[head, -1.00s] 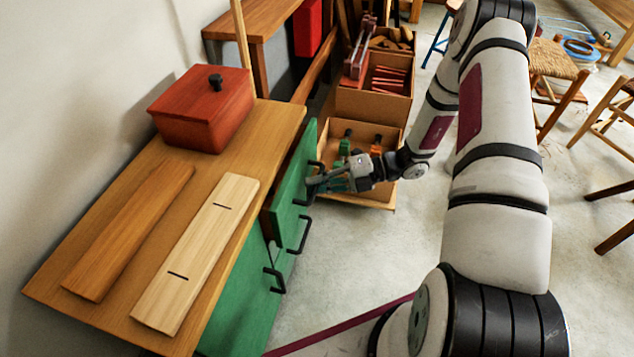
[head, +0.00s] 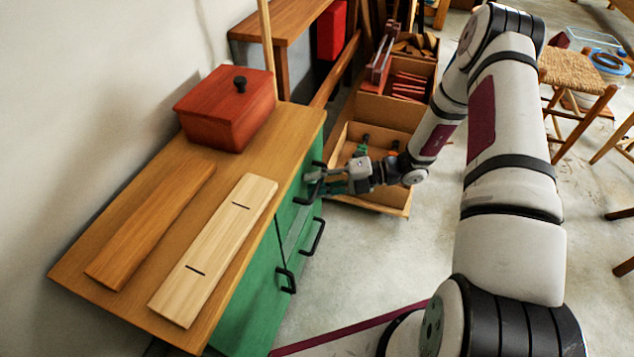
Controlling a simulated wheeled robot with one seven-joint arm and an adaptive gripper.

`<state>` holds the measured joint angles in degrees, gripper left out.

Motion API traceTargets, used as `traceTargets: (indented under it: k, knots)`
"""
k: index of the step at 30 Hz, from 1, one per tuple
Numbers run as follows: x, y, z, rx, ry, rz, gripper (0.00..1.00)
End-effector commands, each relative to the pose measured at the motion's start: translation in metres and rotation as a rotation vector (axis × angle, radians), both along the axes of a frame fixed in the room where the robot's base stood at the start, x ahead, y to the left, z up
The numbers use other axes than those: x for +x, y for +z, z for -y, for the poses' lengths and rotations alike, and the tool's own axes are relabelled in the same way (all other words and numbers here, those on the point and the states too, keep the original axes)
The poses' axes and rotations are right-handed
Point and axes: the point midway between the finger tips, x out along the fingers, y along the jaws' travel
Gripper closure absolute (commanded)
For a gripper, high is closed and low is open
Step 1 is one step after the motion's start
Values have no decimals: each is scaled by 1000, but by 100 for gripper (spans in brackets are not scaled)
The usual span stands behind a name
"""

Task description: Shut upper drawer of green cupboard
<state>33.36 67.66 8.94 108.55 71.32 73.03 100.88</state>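The green cupboard (head: 255,304) stands at the left under a wooden top. Its upper drawer (head: 291,214) is the green front just below the top's right edge, and it looks flush or nearly flush with the cupboard. A small gap cannot be ruled out. The drawer's black handle (head: 305,200) is partly hidden by my gripper. My gripper (head: 316,182) is at the handle, its fingers pointing left towards the drawer front. Whether the fingers touch or grip the handle is too small to tell.
Two black handles (head: 314,238) sit lower on the cupboard front. A red lidded box (head: 226,108) and two boards (head: 217,247) lie on the wooden top (head: 62,272). Open wooden crates (head: 396,205) stand just beyond my gripper.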

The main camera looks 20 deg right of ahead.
Motion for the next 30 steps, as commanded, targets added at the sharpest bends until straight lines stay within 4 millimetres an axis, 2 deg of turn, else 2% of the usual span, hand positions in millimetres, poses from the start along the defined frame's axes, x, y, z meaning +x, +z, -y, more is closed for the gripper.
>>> traceTargets:
  k: [5, 18, 24, 30]
  knots:
    - [-3, 2, 15, -3, -3, 1, 69]
    - [-21, 17, 94, -3, -3, 1, 69]
    - [-26, 20, 112, -1, -1, 1, 69]
    - [-26, 21, 115, 0, 0, 0, 69]
